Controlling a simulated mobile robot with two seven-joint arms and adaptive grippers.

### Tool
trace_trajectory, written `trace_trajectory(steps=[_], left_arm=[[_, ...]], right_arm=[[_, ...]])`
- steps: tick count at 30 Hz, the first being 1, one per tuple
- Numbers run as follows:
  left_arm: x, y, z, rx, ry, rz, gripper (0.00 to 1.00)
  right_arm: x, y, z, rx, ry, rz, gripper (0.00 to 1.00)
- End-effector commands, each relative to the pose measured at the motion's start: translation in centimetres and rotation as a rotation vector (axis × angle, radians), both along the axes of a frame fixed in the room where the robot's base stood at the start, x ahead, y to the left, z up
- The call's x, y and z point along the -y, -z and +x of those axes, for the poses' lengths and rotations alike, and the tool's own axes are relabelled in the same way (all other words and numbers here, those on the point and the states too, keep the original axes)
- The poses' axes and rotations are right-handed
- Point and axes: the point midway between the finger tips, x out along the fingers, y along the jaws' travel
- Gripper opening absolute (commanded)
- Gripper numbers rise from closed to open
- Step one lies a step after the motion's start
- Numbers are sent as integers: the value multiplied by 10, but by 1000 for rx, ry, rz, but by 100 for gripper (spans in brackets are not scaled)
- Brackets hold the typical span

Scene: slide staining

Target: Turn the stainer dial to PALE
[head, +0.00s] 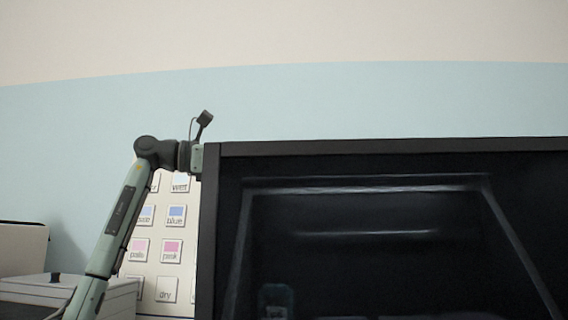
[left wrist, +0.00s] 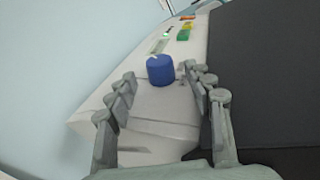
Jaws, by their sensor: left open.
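The stainer dial, a blue round knob (left wrist: 160,70), stands on the white stainer body (left wrist: 150,128) in the left wrist view. A small pale mark shows at its far top edge; I cannot read which setting it points to. My left gripper (left wrist: 159,75) is open, with its fingers spread to either side of the dial's near side. The dial lies between and slightly beyond the fingertips, and no contact shows. In the head view my left arm reaches up to the black-framed box, and its gripper is hidden there. My right gripper is in neither view.
A black-framed, dark-fronted box (head: 390,147) fills the head view's right side. A board with coloured, labelled squares (head: 147,285) stands behind my left arm. Small green and orange parts (left wrist: 185,32) sit beyond the dial. A dark surface (left wrist: 265,75) lies right of the stainer.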

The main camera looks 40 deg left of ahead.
Motion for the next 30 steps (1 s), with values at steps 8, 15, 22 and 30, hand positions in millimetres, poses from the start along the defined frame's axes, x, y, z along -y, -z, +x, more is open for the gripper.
trace_trajectory(steps=[8, 15, 22, 30], left_arm=[[18, 0, 23, 1, 1, -2, 52], [20, 0, 25, 1, 1, -2, 52], [20, 0, 24, 1, 1, -2, 30], [20, 0, 24, 1, 2, -2, 2]], right_arm=[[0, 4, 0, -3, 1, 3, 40], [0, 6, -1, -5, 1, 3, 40], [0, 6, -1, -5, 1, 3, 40], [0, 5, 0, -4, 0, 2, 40]])
